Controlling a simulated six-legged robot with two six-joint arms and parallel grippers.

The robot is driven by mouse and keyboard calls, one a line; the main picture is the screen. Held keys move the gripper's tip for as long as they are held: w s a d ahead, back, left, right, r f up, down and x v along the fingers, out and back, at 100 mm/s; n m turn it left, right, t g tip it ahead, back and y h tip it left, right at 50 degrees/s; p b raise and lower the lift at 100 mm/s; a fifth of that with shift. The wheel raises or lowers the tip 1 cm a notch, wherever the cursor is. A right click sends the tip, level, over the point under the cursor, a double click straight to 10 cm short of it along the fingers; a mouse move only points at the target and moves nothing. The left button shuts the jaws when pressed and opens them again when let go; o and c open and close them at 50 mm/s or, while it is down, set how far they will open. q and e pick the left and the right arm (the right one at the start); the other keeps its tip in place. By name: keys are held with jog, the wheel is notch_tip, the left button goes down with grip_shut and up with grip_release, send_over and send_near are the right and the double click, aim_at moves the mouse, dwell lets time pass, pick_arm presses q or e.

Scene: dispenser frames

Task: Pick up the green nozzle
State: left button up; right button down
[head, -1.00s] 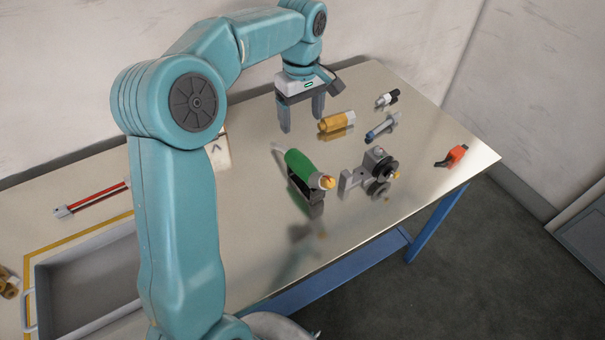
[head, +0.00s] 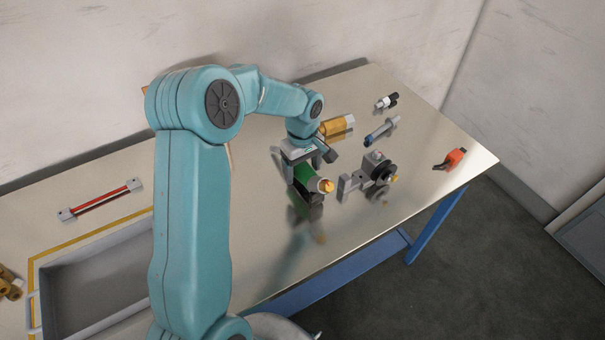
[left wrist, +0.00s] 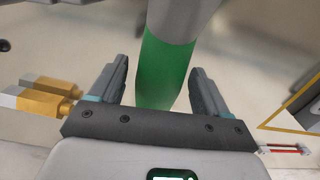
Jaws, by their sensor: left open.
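The green nozzle (head: 309,184) lies on the metal table, with an orange-yellow tip at its right end in the head view. My left gripper (head: 300,182) is right over it and partly hides it. In the left wrist view the nozzle's green body (left wrist: 162,72) and a grey part show between the two spread fingers of my left gripper (left wrist: 160,85). Gaps show on both sides, so the fingers are open around or above it; I cannot tell the exact height. My right gripper is not in view.
A grey-black fitting (head: 376,170) stands close right of the nozzle. A brass-coloured cylinder (head: 336,127), a blue-grey cylinder (head: 382,131), a black-and-white part (head: 387,101) and an orange part (head: 452,159) lie farther off. A grey tray (head: 100,285) and a red-striped bar (head: 100,199) are at left.

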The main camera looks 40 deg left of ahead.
pick_arm(q)
jog(key=shift+f, duration=0.15)
jog(key=shift+s, duration=0.15)
jog(key=shift+c, duration=0.6)
grip_shut()
